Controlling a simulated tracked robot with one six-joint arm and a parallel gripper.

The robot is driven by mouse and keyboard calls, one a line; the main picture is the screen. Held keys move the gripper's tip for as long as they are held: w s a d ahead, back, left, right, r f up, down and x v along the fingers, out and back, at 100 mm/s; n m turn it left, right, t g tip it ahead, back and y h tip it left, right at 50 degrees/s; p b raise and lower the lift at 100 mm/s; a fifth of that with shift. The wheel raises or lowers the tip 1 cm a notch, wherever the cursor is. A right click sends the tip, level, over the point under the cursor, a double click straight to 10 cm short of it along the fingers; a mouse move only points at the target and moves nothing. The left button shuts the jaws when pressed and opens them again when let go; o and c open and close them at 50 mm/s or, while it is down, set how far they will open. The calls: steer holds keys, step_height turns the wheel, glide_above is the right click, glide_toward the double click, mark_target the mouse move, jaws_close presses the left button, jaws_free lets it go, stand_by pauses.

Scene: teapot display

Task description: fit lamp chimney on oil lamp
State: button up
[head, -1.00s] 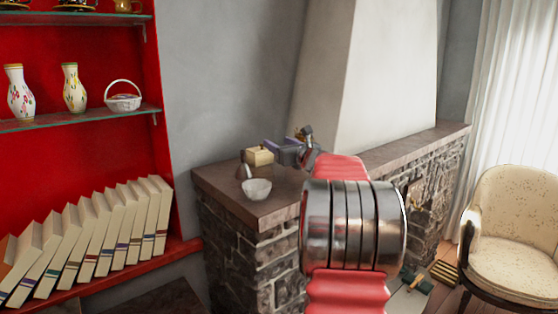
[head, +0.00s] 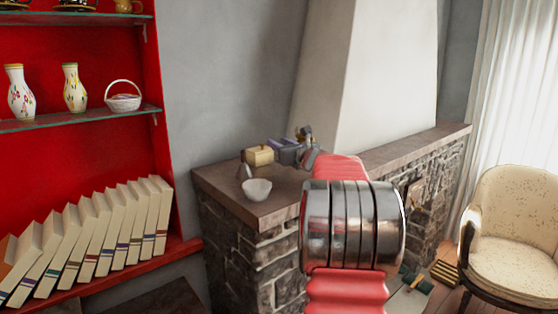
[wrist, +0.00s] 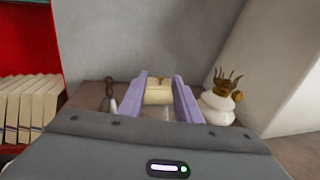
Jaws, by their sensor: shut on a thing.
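The oil lamp has a white rounded base and a brass burner with upright prongs. It stands just right of my gripper in the wrist view (wrist: 219,104); in the head view only its brass top (head: 305,132) shows behind my arm. My gripper (head: 275,151) is over the mantel top, its purple fingers (wrist: 158,98) pointing toward the wall. The fingers are closed around a pale, see-through thing, seemingly the glass lamp chimney (wrist: 159,114); its outline is hard to make out. The chimney is beside the lamp, apart from its burner.
A cream block-like thing (head: 260,155) sits beyond the fingertips. A white bowl (head: 257,190) and a small dark-handled thing (head: 244,170) stand near the left end of the stone mantel (head: 215,184). The sloping chimney breast (head: 385,75) rises at the right.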

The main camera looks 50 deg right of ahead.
jaws_close()
steer(key=shift+r, duration=0.15)
step_height(320, 180, up, 10)
steer(key=shift+f, duration=0.1)
stand_by(0.5)
stand_by(0.4)
